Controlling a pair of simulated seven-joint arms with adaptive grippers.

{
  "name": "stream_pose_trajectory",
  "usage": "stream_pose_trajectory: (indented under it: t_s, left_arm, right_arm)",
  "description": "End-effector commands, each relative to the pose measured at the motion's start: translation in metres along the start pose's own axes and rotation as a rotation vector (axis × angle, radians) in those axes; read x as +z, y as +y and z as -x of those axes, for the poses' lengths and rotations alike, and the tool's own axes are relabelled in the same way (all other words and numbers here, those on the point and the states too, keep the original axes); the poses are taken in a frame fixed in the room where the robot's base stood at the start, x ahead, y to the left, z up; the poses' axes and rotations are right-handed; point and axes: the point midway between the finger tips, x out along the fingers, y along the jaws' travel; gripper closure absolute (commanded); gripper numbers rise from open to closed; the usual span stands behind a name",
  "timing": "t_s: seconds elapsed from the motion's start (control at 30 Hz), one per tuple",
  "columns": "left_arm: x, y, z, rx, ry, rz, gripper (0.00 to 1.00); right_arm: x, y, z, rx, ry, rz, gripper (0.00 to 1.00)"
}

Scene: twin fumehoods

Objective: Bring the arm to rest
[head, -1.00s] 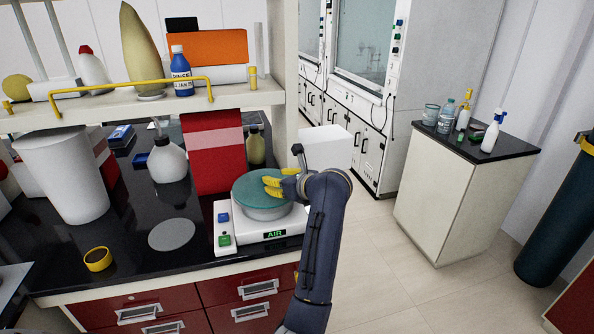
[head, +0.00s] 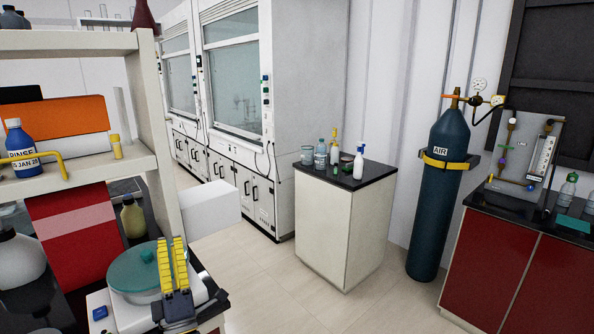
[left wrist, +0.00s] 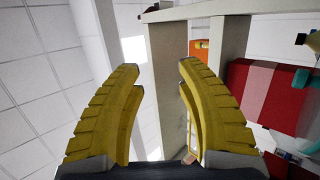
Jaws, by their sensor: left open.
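My left gripper (head: 172,245) is at the lower left of the head view, with its yellow ribbed fingers pointing up. Most of my left arm is out of the head view. My right gripper is not in view.
The vessel sits on a white device (head: 125,318) on the left bench. A shelf (head: 100,180) rises behind it. A cabinet with bottles (head: 335,235) stands mid-room, a blue air cylinder (head: 437,200) and a red cabinet (head: 490,265) to the right. The floor between is clear.

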Motion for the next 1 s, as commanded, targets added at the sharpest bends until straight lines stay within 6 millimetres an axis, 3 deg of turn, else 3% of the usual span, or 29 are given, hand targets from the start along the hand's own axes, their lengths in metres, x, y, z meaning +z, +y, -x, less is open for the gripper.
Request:
stream_pose_trajectory:
  t_s: [0.17, 0.3, 0.47, 0.67, 0.8, 1.0]
  left_arm:
    - [0.048, -0.007, 0.054, -0.001, -0.329, -0.318, 0.63]
    - [0.076, -0.028, 0.11, -0.018, -0.59, -0.567, 0.63]
    - [0.086, -0.062, 0.183, -0.055, -0.886, -0.847, 0.63]
    - [0.058, -0.105, 0.28, -0.128, -1.252, -1.19, 0.63]
    - [0.015, -0.127, 0.338, -0.193, -1.485, -1.411, 0.63]
    - [-0.038, -0.137, 0.384, -0.266, -1.694, -1.61, 0.63]
  right_arm:
    - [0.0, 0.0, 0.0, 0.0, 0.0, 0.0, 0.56]
    - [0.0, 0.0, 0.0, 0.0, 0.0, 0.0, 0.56]
    - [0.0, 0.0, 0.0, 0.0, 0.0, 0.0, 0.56]
    - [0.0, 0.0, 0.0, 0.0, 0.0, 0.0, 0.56]
    - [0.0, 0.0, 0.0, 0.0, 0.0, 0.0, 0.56]
    - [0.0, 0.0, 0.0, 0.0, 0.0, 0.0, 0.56]
